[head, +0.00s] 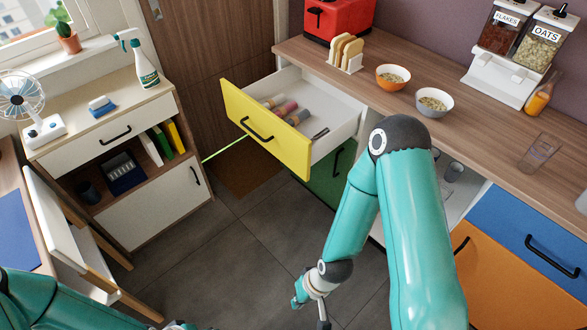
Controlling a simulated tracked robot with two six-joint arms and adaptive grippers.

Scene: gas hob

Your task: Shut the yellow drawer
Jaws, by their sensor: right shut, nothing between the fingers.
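The yellow drawer (287,152) stands pulled out from the counter in the head view, its front facing lower left, with a black handle (257,131). Several rolled items (285,108) and a dark object lie inside it. My right gripper (312,311) is low at the bottom middle, below and apart from the drawer front. It is shut and empty, and its fingertips are partly cut off by the picture edge. My left arm shows at the lower left, but its gripper is out of view.
The counter (440,130) carries a toast rack (345,62), an orange bowl (392,78), a grey bowl (433,103) and a glass (538,152). A green front (330,178) lies below the drawer. The floor (235,240) left of my right arm is clear.

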